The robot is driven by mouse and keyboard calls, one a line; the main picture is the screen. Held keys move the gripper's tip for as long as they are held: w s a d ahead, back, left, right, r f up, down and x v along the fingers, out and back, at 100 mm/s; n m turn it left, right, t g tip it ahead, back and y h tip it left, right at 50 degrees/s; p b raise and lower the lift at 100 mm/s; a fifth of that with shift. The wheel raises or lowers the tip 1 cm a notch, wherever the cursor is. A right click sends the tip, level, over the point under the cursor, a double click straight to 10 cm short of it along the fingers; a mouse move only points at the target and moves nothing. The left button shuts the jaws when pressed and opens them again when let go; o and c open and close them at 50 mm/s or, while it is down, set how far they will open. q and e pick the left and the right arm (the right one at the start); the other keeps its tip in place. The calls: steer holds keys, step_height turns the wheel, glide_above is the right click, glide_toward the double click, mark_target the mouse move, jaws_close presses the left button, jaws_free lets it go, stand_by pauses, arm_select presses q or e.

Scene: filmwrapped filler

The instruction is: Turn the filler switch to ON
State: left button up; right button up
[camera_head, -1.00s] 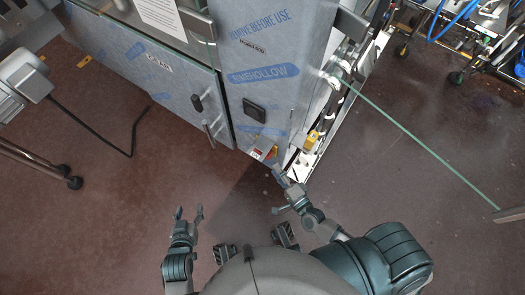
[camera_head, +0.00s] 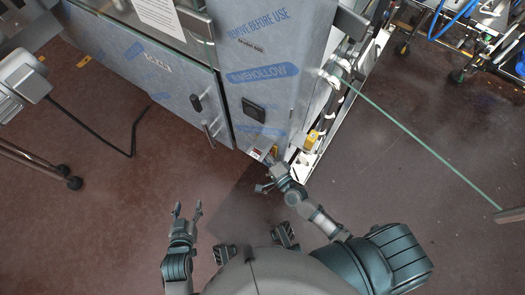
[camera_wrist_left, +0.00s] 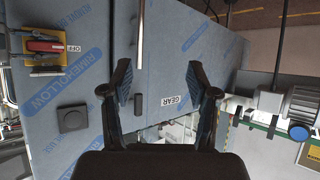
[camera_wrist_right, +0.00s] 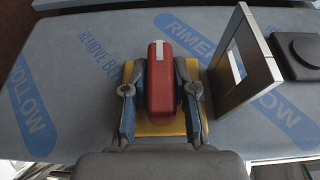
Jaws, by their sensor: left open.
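The filler switch is a red handle on a yellow plate on the film-wrapped cabinet; the handle (camera_wrist_right: 160,80) stands between my right fingers in the right wrist view. The switch also shows in the left wrist view (camera_wrist_left: 43,45), its handle lying horizontal beside an "OFF" label (camera_wrist_left: 73,48). My right gripper (camera_head: 262,184) is at the cabinet's lower corner. Its fingers (camera_wrist_right: 160,92) are open, one on each side of the handle, with a small gap visible; contact is unclear. My left gripper (camera_head: 187,208) is open and empty over the floor, away from the cabinet.
The wrapped cabinet (camera_head: 265,45) has a black square knob (camera_head: 254,110) and a door handle (camera_head: 209,134). A metal frame-shaped bracket (camera_wrist_right: 243,62) sits close beside my right gripper. A black cable (camera_head: 95,138) lies on the left floor. The floor around my left gripper is clear.

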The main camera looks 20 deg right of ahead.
jaws_close()
steer(key=shift+a+f, duration=0.1)
